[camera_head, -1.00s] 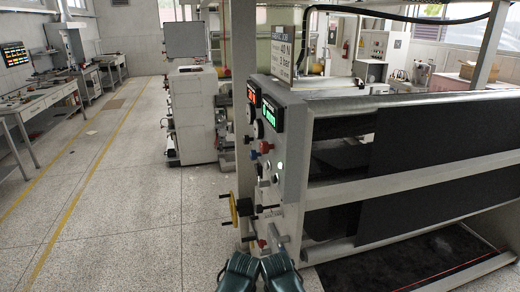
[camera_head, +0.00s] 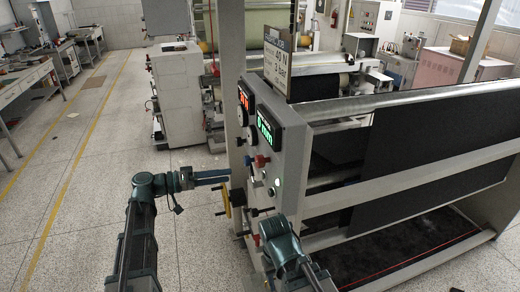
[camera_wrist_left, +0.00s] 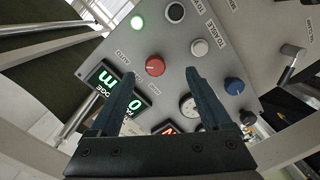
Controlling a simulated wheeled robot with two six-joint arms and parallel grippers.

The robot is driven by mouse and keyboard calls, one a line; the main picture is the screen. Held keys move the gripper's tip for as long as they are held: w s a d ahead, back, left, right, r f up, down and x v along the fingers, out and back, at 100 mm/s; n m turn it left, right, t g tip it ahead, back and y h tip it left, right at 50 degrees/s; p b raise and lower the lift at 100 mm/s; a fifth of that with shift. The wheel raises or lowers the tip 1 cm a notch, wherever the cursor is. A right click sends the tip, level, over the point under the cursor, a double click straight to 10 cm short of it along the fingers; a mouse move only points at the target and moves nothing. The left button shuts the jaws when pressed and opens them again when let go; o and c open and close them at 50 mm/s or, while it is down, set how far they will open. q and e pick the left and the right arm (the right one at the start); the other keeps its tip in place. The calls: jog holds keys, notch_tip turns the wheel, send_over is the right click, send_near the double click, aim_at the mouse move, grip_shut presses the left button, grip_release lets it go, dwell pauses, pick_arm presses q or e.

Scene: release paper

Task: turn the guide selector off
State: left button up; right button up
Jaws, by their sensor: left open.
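The control panel (camera_head: 290,150) is the light grey end face of the machine. In the wrist view, a red knob (camera_wrist_left: 155,66) sits on it with an AUTO label beside it, and it also shows in the head view (camera_head: 260,161). I cannot read a guide label or tell which way the knob points. My left gripper (camera_head: 231,175) reaches toward the panel from the left. In the wrist view the left gripper (camera_wrist_left: 162,73) is open and empty, its two fingers apart with the red knob seen between them. I cannot tell any contact. My right gripper is not visible.
Open floor lies left.

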aim_at(256, 163)
pick_arm(q)
jog(key=shift+t+h, duration=0.3)
jog(key=x, duration=0.4)
jog(key=r+x, duration=0.1)
jog(key=x, duration=0.3)
jog(key=w+x, duration=0.1)
jog(key=x, duration=0.4)
jog(key=shift+w+a+r, duration=0.1)
jog(key=shift+a+r, duration=0.15)
jog(key=shift+r, duration=0.05)
jog(key=shift+c, duration=0.4)
grip_shut()
